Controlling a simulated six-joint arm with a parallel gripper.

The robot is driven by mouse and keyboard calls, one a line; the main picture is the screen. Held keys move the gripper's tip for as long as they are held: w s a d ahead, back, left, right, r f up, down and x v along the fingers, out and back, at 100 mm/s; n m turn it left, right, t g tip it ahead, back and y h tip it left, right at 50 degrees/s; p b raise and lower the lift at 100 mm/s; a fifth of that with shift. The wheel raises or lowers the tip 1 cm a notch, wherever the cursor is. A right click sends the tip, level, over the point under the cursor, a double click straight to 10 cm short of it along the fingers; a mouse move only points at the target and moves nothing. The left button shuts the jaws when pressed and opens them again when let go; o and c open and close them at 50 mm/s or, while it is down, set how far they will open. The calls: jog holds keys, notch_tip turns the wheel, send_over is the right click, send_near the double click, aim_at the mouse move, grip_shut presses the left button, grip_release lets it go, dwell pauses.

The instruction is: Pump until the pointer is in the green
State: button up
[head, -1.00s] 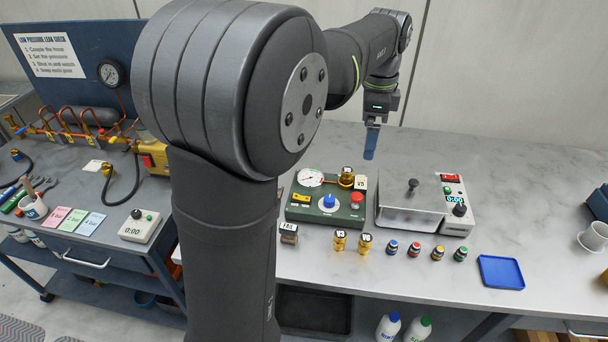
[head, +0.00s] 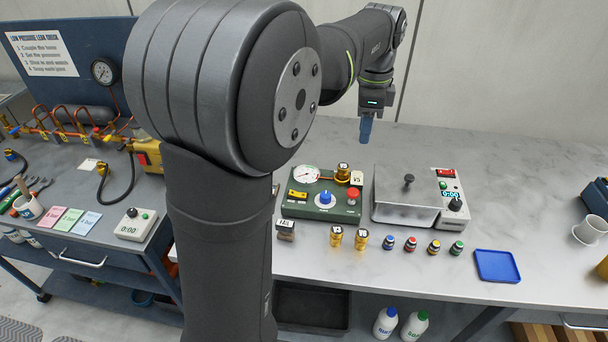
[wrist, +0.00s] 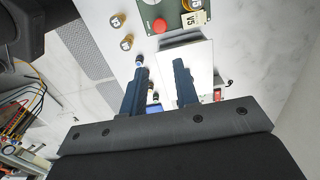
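The blue upright panel carries a round black-rimmed gauge (head: 104,71); its pointer is too small to read. A yellow unit with a red part (head: 148,156) stands below it, partly hidden by my arm. A green box (head: 324,208) on the bench carries a second, white-faced gauge (head: 306,174), a blue knob (head: 326,198), a red button (head: 353,193) and a brass fitting; this pointer also cannot be read. The red button shows in the wrist view (wrist: 159,26). My gripper (head: 366,137) is open and empty, above the bench behind the boxes; its fingers stand apart in the wrist view (wrist: 160,82).
A metal-lidded box (head: 405,205) stands right of the green box. Brass fittings (head: 336,236), several small capped bottles and a blue tray (head: 497,266) lie in front. The bench's back right is clear.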

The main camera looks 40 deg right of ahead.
grip_shut()
dwell(1.2)
